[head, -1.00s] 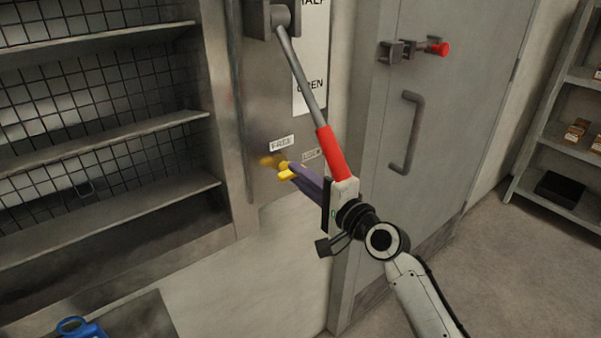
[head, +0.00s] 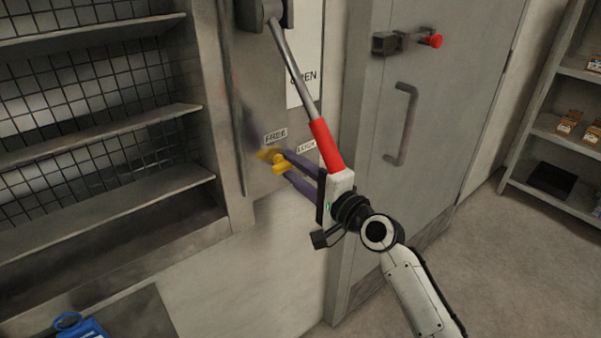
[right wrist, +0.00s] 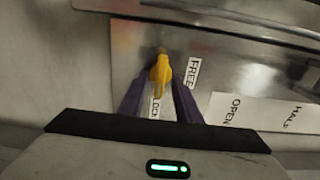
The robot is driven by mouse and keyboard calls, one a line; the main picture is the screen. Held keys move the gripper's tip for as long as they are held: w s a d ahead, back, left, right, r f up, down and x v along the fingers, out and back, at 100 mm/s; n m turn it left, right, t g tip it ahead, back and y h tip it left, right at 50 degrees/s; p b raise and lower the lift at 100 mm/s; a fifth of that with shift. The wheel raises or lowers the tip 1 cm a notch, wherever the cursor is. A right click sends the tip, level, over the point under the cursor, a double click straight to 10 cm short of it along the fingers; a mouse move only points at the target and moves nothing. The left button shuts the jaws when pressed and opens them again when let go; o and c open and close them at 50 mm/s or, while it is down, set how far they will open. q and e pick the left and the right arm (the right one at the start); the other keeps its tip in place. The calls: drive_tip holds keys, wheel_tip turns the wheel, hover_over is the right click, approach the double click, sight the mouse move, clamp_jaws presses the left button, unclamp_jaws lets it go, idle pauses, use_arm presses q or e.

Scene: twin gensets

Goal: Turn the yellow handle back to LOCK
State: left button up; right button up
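The small yellow handle (head: 279,163) sits low on the grey metal panel, below the FREE label (head: 275,136) and left of the LOCK label (head: 306,146). My right gripper (head: 287,165) reaches it from the right, its two purple fingers apart. In the right wrist view the yellow handle (right wrist: 160,70) lies between the open fingers, with a visible gap on each side. Its near end points toward the gripper, over the LOCK label (right wrist: 155,107); the FREE label (right wrist: 193,72) is to its right. My left gripper is out of view.
A long lever with a red grip (head: 326,145) hangs down close to my right gripper, overlapping it in the head view. An OPEN label (head: 304,77) is behind it. Wire-backed shelves (head: 90,130) stand left; a grey door (head: 440,120) stands right. A blue object (head: 80,326) lies lower left.

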drive_tip(key=v, duration=1)
drive_tip(key=shift+s+d+f, duration=0.1)
drive_tip(key=shift+f, duration=0.05)
